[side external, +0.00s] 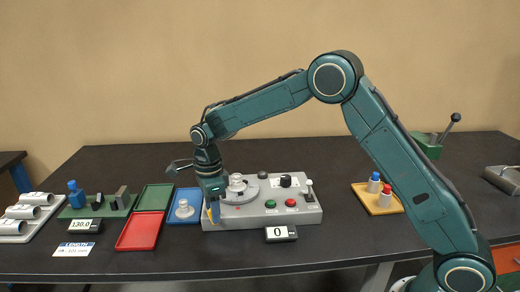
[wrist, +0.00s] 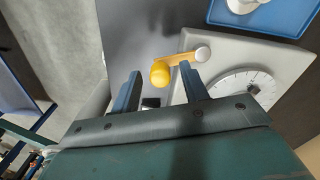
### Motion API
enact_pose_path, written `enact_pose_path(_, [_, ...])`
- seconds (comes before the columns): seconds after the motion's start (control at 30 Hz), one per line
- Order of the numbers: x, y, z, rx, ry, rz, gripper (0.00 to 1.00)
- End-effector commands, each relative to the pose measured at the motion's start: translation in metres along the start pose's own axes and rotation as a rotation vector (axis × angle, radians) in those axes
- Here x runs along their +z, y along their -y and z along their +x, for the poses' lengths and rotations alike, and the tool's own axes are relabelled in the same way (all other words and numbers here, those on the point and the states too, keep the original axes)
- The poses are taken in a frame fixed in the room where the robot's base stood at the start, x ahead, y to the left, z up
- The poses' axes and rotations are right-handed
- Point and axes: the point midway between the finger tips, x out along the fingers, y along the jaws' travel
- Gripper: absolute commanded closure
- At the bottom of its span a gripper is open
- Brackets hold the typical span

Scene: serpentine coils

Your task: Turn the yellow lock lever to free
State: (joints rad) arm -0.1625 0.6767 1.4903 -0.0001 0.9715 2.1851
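The yellow lock lever (wrist: 181,61) is on a corner of the grey control box (wrist: 220,42). In the wrist view its round knob end is toward the left, and its other end meets a pale round pivot cap. My gripper (wrist: 161,70) is open, with one blue finger on each side of the knob in the picture. I cannot tell whether either finger touches it. In the side view my gripper (side external: 212,212) is low at the left end of the box, and only a little yellow shows beside the fingers.
The box carries a round dial (wrist: 245,88), a green button (side external: 270,204), a red button (side external: 291,203), a black knob (side external: 286,181) and an upright lever (side external: 309,187). A blue tray (side external: 174,214) with a pale knobbed piece lies close on the left. A display (side external: 281,233) reading 0 stands in front.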

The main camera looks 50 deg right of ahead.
Motion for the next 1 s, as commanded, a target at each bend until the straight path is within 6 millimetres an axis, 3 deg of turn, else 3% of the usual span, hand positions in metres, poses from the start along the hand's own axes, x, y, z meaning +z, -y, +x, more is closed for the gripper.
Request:
enact_pose_path(0.47, [0.0, 0.0, -0.009, 0.001, 0.0, 0.0, 0.56])
enact_pose_path(0.67, [0.0, 0.0, -0.033, -0.001, 0.001, 0.0, 0.56])
enact_pose_path(1.0, [0.0, 0.001, -0.091, -0.002, 0.002, 0.0, 0.56])
